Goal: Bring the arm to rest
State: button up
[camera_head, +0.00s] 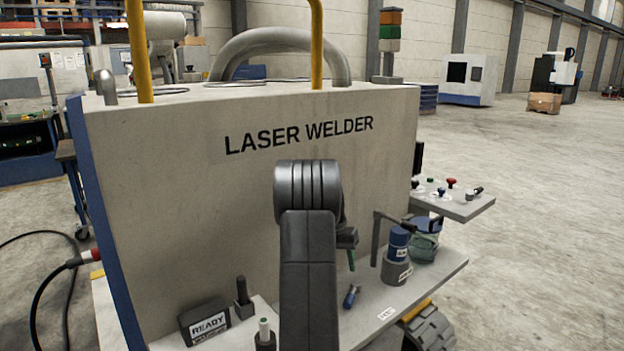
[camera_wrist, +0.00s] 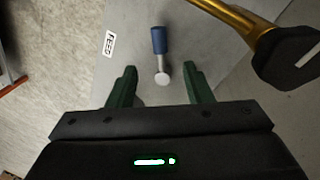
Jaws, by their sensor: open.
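In the head view my gripper (camera_head: 351,260) is partly hidden behind my dark arm, over the welder's front shelf (camera_head: 385,316).
The laser welder's panel (camera_head: 170,190) stands behind my arm. A READY sign (camera_head: 205,323) stands left. Open floor (camera_head: 550,230) lies at right.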

aim_at(348, 298)
jog(key=f, duration=0.4)
jog(key=d+f, duration=0.1)
jog(key=f, duration=0.3)
jog(key=s+d+f, duration=0.1)
jog(key=f, duration=0.3)
jog(key=shift+d, duration=0.15)
jog(key=shift+s+d+f+n+p, duration=0.1)
jog(key=shift+d+n+p, duration=0.2)
jog(key=shift+d+n, duration=0.4)
jog(key=shift+s+a, duration=0.1)
jog(key=shift+a, duration=0.05)
